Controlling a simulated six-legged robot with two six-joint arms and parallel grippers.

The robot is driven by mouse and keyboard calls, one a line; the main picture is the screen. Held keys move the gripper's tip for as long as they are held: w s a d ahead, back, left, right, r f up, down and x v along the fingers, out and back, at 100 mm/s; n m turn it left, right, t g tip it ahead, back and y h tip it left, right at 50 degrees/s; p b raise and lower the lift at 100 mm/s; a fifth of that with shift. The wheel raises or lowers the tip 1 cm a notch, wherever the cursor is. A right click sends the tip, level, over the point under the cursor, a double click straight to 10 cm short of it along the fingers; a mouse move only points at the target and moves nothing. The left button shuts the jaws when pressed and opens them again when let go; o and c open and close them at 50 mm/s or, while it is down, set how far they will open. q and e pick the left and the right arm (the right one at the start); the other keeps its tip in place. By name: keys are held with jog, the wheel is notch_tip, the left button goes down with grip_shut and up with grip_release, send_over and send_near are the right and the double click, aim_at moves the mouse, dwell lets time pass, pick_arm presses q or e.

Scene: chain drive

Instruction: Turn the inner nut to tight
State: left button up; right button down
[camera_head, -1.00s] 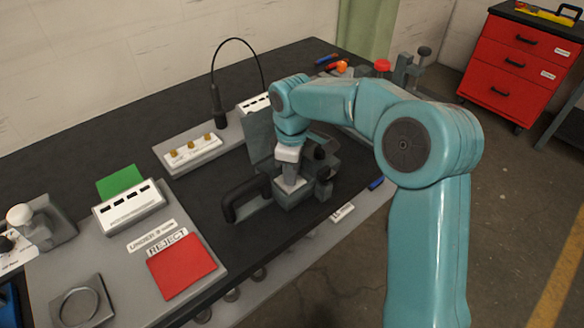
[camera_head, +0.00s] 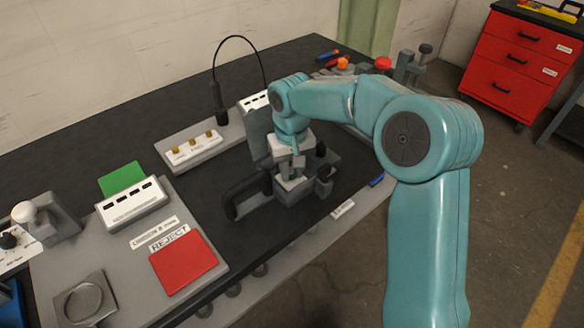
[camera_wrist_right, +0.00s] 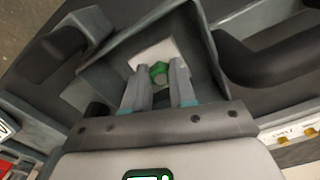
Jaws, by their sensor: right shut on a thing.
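A green nut (camera_wrist_right: 158,71) shows in the right wrist view between my right fingertips, in front of a pale block (camera_wrist_right: 150,54) inside a grey housing. My right gripper (camera_wrist_right: 158,78) is shut on this green nut. In the head view my right gripper (camera_head: 292,174) points down into the grey fixture (camera_head: 262,200), and its tips are largely hidden there. I cannot tell from the markings whether this nut is the inner one. My left gripper is not in view.
The fixture has a dark handle (camera_head: 245,192) on its left and dark knobs on its right. A white strip with brass pegs (camera_head: 192,152) and a lamp (camera_head: 218,98) stand behind. A red REJECT pad (camera_head: 184,262) and green pad (camera_head: 122,178) lie left. Bare bench lies at the back left.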

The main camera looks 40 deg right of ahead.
aim_at(291, 175)
jog(key=m, duration=0.4)
jog(key=shift+w+a, duration=0.1)
jog(key=shift+r, duration=0.1)
dwell(1.1)
jog(key=c, duration=0.9)
grip_release()
notch_tip(291, 175, up, 16)
jog(key=shift+r+p, duration=0.15)
jog(key=shift+p, duration=1.05)
